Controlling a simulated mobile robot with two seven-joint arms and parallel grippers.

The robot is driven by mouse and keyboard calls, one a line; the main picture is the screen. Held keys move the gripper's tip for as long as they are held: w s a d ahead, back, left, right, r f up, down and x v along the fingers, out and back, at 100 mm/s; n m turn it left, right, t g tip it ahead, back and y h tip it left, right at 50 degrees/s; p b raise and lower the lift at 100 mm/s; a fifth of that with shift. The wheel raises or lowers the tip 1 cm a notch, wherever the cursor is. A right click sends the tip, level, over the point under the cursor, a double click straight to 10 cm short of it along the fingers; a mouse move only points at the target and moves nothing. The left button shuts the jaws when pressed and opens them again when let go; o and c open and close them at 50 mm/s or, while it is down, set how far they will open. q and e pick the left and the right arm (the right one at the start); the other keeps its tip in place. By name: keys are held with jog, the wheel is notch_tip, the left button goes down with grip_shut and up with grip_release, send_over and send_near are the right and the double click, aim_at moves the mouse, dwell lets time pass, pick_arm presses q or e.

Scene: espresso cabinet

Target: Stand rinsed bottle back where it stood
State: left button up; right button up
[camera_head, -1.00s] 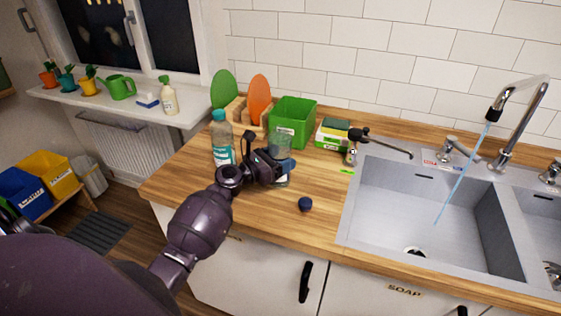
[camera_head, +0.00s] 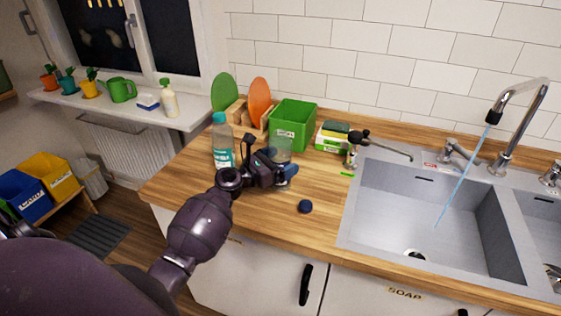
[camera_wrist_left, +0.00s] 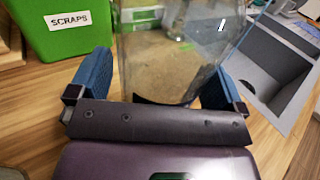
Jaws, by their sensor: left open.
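A clear, see-through bottle (camera_head: 281,149) stands on the wooden counter in front of the green box, its lower part hidden by my gripper in the head view. In the left wrist view the clear bottle (camera_wrist_left: 180,45) fills the space between the two blue fingers. My left gripper (camera_head: 276,168) is open, with a finger on either side of the bottle; it also shows in the left wrist view (camera_wrist_left: 158,68). I cannot tell whether a finger touches the bottle. My right gripper is not in view.
A teal-capped bottle (camera_head: 222,143) stands close on the left. A green box (camera_head: 292,125) labelled SCRAPS is behind. A dark blue cap (camera_head: 305,206) lies on the counter in front. The sink (camera_head: 430,210), its tap running, is to the right.

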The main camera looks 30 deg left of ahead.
pick_arm(q)
jog(key=v, duration=1.1)
jog(key=shift+s+a, duration=0.2)
jog(key=shift+s, duration=0.25)
